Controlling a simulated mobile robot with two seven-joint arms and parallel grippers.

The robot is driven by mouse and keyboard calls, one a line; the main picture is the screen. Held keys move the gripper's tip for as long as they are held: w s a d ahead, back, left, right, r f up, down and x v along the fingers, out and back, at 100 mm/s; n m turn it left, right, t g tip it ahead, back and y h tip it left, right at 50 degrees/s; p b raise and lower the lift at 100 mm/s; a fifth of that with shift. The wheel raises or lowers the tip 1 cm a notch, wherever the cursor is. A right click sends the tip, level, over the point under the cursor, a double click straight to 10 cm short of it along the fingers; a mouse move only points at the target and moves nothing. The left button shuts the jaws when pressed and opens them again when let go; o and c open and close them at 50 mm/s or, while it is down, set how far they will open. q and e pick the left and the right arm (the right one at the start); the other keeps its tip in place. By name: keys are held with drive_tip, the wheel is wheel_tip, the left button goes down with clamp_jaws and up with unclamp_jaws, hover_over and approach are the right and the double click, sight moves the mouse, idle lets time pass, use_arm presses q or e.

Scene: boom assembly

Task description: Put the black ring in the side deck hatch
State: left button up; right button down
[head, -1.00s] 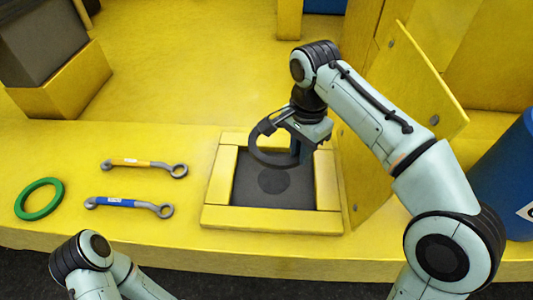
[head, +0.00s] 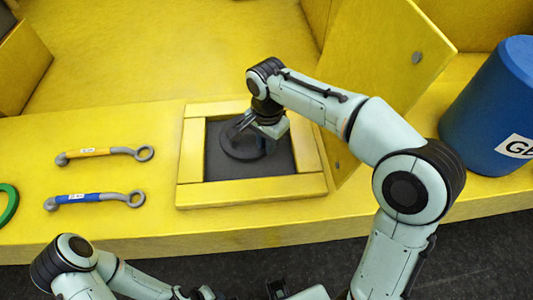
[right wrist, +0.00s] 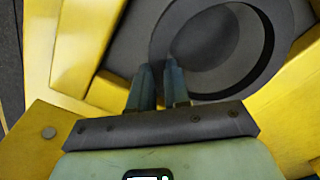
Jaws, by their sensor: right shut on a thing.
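The black ring (head: 230,152) is inside the side deck hatch, low over its dark grey floor and close to flat. My right gripper (head: 258,145) is shut on the ring's near right part in the head view. In the right wrist view, the two fingertips (right wrist: 160,75) meet the edge of the ring (right wrist: 270,72). Whether the ring touches the floor I cannot tell. The hatch has a raised yellow frame (head: 250,190), and its yellow lid (head: 385,60) stands open at the right.
A yellow-labelled wrench (head: 105,152) and a blue-labelled wrench (head: 95,198) lie left of the hatch. A green ring (head: 8,203) is cut by the left edge. A blue barrel (head: 495,105) stands at the right. The deck behind the hatch is clear.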

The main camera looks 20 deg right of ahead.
sight(267, 160)
use_arm(q)
drive_tip(key=shift+s+f+b, duration=0.2)
drive_tip(key=shift+f+b, duration=0.1)
drive_tip(key=shift+f, duration=0.1)
use_arm(e)
drive_tip(key=shift+f, duration=2.25)
drive_tip(key=shift+f, duration=0.2)
drive_tip(key=c, duration=1.1)
unclamp_jaws()
drive_tip(key=shift+r, duration=0.1)
wheel_tip(267, 160, up, 12)
drive_tip(key=shift+f+p, duration=0.1)
drive_tip(key=shift+p, duration=0.95)
drive_tip(key=shift+r, duration=0.25)
use_arm(q)
drive_tip(key=r, duration=0.1)
drive_tip(key=w+r, duration=0.1)
drive_tip(key=shift+w+r, duration=0.3)
drive_tip(key=shift+r, duration=0.05)
use_arm(e)
drive_tip(key=shift+f, duration=0.1)
